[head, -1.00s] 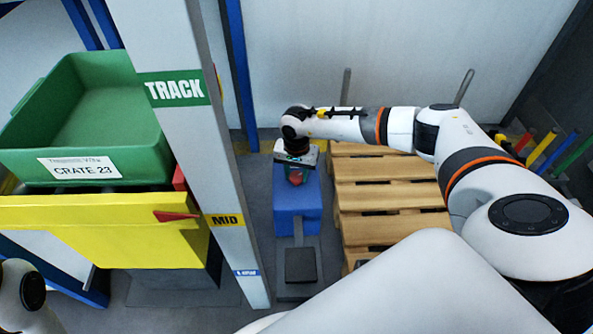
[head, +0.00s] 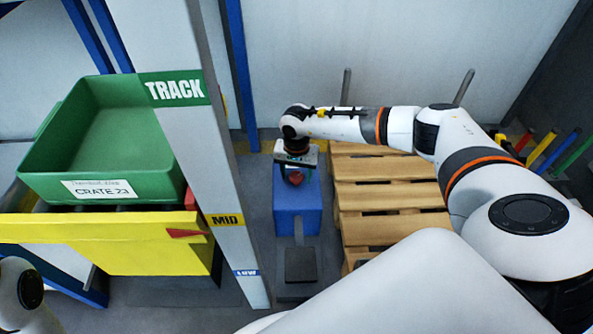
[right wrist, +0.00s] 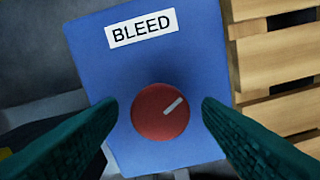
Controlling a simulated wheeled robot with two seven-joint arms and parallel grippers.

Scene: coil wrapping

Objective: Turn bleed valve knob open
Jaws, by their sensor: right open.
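The bleed valve knob (right wrist: 160,112) is a round red dial with a white pointer line aimed to the upper right in the right wrist view. It sits on a blue box (right wrist: 85,50) with a white BLEED label (right wrist: 141,29). In the head view the red knob (head: 294,178) shows on top of the blue box (head: 297,213), just below my right gripper (head: 296,172). My right gripper's two dark green fingers (right wrist: 160,110) are open, one on each side of the knob, with gaps between them and it. My left gripper is not in view.
Wooden pallets (head: 390,200) stand just right of the blue box. A grey post (head: 185,130) marked TRACK and MID stands to the left. Beyond it a green crate (head: 95,160) sits above a yellow panel (head: 110,250). A dark pedal-like block (head: 300,265) lies in front of the box.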

